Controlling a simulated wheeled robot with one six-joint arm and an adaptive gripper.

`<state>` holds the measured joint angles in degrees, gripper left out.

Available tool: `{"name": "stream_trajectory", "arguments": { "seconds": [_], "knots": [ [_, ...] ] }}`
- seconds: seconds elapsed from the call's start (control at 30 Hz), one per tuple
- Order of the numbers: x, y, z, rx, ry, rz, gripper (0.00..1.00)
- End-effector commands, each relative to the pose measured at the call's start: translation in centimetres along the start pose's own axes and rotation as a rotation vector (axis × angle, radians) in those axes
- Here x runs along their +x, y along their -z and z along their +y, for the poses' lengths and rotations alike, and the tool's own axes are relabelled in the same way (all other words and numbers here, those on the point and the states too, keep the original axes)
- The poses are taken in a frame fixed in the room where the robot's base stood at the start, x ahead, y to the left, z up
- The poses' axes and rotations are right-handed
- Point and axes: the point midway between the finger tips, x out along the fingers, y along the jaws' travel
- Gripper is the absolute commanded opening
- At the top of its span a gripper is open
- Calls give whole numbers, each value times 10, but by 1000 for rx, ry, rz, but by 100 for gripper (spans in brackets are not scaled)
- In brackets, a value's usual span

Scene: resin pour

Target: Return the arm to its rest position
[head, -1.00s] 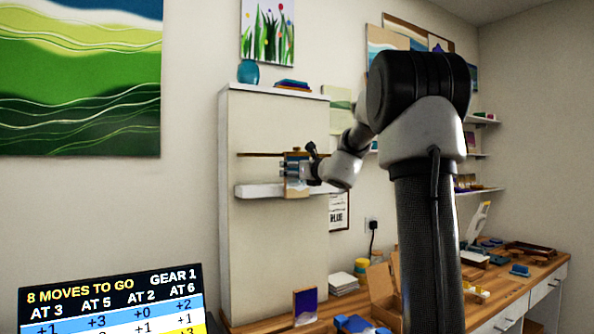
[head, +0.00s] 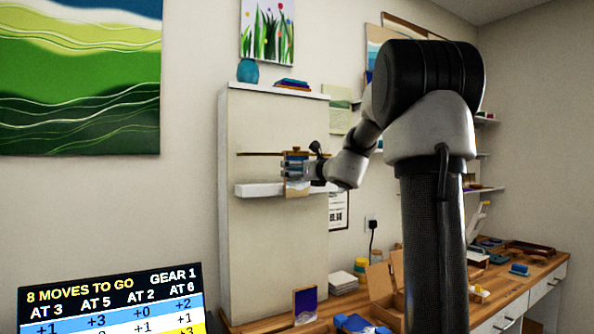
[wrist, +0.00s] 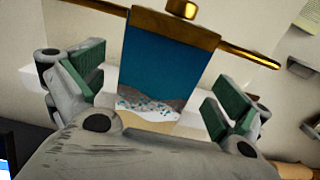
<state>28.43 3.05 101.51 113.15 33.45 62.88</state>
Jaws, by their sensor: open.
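My gripper (head: 312,172) is at the tall white cabinet, just right of a small blue and sand-coloured resin panel (head: 294,188) at its front. In the wrist view my gripper (wrist: 155,92) is open, its green-padded fingers wide apart. The panel (wrist: 158,70) shows beyond and between them, with gaps on both sides. It has a wooden top strip, a blue field, and grey, white and sandy bands below. My arm reaches in from the right, bent at the elbow.
The panel is by a white ledge (head: 260,190) and a thin brass rod (wrist: 248,55) on the cabinet (head: 270,255). A wooden bench (head: 545,268) with boxes and tools runs below right. A score screen (head: 110,300) stands at lower left.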

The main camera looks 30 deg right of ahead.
Motion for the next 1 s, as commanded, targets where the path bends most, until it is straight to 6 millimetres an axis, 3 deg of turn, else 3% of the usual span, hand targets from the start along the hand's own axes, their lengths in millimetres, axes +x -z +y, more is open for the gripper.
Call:
{"name": "stream_trajectory", "arguments": {
  "seconds": [0.2, 0.4, 0.7, 0.83, 0.87, 1.0],
  "knots": [
    [-52, -1, -1, -2, 3, -1, 100],
    [-85, 0, -1, -1, 3, -1, 100],
    [-96, 0, 0, -6, 0, 0, 100],
    [-96, 2, 2, -115, -13, 3, 100],
    [-98, 7, 4, -184, -29, 19, 100],
    [-127, 78, 22, -612, -205, 183, 100]
  ]
}}
